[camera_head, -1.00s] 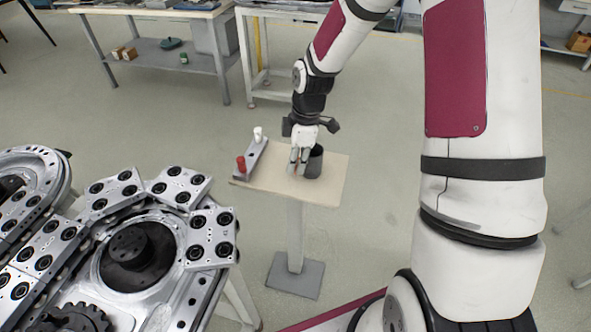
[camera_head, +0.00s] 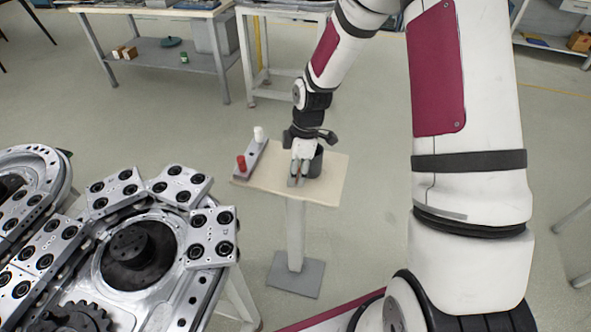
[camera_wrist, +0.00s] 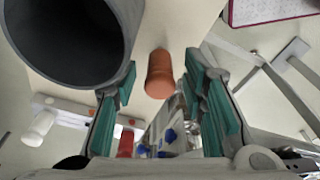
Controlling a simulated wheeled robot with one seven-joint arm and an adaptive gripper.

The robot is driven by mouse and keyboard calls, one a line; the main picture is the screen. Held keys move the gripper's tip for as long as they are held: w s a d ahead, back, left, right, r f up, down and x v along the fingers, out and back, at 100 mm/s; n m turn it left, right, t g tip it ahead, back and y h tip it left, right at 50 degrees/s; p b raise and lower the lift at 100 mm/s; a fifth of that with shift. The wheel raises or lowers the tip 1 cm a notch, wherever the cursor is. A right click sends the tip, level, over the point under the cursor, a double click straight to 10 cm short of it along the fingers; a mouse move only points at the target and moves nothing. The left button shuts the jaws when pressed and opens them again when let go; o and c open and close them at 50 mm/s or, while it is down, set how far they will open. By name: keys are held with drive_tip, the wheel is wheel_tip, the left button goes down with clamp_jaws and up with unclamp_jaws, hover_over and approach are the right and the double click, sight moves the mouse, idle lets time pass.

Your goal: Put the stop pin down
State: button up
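An orange-brown pin (camera_wrist: 160,73), which I take as the stop pin, is at the pale tabletop between my fingertips in the wrist view. I cannot tell for sure whether it stands or lies. My gripper (camera_head: 297,181) is low over the small table, pointing down. In the wrist view my gripper (camera_wrist: 163,62) has its teal-padded fingers apart, with a visible gap on each side of the pin. In the head view my fingers mostly hide the pin.
A dark grey cup (camera_head: 316,162) stands close beside my gripper; it fills the upper left of the wrist view (camera_wrist: 70,40). A grey holder (camera_head: 254,160) carries a red pin (camera_head: 241,163) and a white pin (camera_head: 259,134). The small table (camera_head: 332,180) has free room at right.

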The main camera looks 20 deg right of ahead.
wheel_tip(320, 180, up, 12)
drive_tip(key=d, duration=0.2)
drive_tip(key=s+a+r+m+t+h, duration=0.1)
drive_tip(key=s+r+m+t+h, duration=0.1)
drive_tip(key=s+r+m, duration=0.75)
drive_tip(key=s+r+m+t, duration=0.1)
drive_tip(key=s+r+m, duration=0.1)
drive_tip(key=s+r, duration=0.3)
drive_tip(key=s+a+r+m+t, duration=0.1)
drive_tip(key=s+r+m, duration=0.2)
drive_tip(key=s, duration=0.7)
wheel_tip(320, 180, up, 2)
drive_tip(key=shift+m+t, duration=0.35)
drive_tip(key=shift+t, duration=0.05)
